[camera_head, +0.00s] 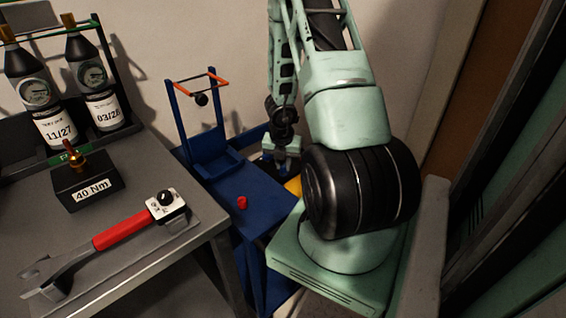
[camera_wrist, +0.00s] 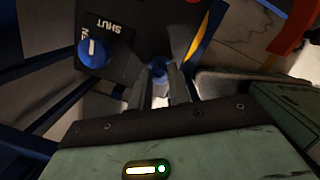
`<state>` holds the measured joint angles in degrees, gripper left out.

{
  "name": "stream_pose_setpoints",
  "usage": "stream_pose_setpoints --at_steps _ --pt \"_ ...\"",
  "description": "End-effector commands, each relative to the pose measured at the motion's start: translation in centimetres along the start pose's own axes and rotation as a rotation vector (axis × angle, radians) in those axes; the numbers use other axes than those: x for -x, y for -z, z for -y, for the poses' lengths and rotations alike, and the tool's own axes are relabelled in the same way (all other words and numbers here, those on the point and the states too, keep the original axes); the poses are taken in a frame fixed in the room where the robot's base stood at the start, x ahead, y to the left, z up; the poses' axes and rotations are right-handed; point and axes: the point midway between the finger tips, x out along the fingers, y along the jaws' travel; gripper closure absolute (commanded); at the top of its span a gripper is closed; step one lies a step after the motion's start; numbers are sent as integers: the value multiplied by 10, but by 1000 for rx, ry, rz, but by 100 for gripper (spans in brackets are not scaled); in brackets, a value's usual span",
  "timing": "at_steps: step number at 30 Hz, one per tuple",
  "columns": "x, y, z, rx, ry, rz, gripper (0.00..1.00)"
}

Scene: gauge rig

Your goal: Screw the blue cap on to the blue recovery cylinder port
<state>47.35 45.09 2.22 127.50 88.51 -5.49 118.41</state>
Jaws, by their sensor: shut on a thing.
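My gripper (camera_head: 281,150) is at the back right of the blue cart, partly behind my own arm. In the wrist view my gripper (camera_wrist: 163,82) is shut, with a small blue piece, which looks like the blue cap (camera_wrist: 159,70), at its fingertips. Whether it touches a port beyond it is hidden. A yellow body, perhaps the recovery cylinder (camera_head: 293,186), shows partly beside my arm below the gripper. The blue port cannot be made out.
A blue knob (camera_wrist: 94,51) sits by a SHUT label on a dark panel. A red cap (camera_head: 242,202) stands on the blue cart (camera_head: 262,190).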

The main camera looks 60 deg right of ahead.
Motion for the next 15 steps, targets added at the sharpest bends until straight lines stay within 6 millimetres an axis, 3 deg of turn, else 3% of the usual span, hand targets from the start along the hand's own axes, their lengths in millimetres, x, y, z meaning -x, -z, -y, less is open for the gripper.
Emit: stream_pose_setpoints --at_steps 5,15 --pt "0 -4 3 -36 11 7 100" --pt "1 -4 2 -421 67 7 100"
